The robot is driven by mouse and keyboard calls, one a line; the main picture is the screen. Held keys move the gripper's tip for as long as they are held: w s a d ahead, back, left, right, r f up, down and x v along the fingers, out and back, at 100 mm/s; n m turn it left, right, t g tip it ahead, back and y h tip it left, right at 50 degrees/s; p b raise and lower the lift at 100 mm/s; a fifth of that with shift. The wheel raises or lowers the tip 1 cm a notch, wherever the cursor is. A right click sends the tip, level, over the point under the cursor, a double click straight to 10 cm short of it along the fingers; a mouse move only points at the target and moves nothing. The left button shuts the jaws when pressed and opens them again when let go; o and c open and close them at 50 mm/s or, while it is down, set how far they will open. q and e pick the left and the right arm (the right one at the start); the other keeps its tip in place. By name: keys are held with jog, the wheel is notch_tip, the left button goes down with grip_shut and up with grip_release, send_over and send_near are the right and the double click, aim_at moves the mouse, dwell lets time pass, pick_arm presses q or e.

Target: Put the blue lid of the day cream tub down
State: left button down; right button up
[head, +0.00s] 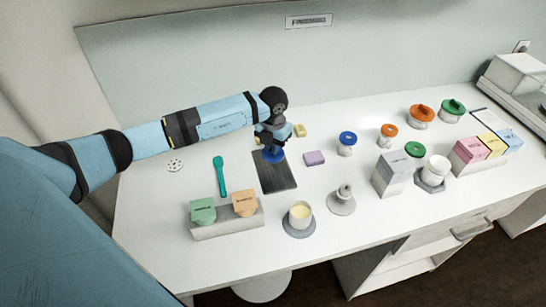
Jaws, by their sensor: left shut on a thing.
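My left gripper (272,146) reaches down over the far end of a dark mat (278,178) and is shut on a blue lid (274,155). The lid is low over the mat; I cannot tell whether it touches it. The gripper hides part of the lid. An open tub of pale cream (301,212) stands on a grey round base near the table's front. A white tub (437,168) stands on another stand at the right. Which of them is the day cream tub I cannot tell. My right gripper is not in view.
Right of the mat are a purple block (314,158) and a blue-topped jar (347,149). A teal spatula (220,177) lies left of it. A holder with green and orange boxes (228,224) stands in front. More jars and boxes crowd the right.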

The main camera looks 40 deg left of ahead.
aim_at(273, 168)
pick_arm(q)
notch_tip(273, 168, down, 6)
jog(key=shift+r+p, duration=0.15)
jog(key=shift+p, duration=0.3)
jog(key=shift+f, duration=0.2)
jog(key=shift+f, duration=0.1)
jog(key=c, duration=1.2)
grip_release()
notch_tip(273, 168, up, 11)
jog(key=b, duration=0.2)
jog(key=shift+r+b, duration=0.2)
jog(key=shift+b, duration=0.1)
jog(key=shift+r, duration=0.45)
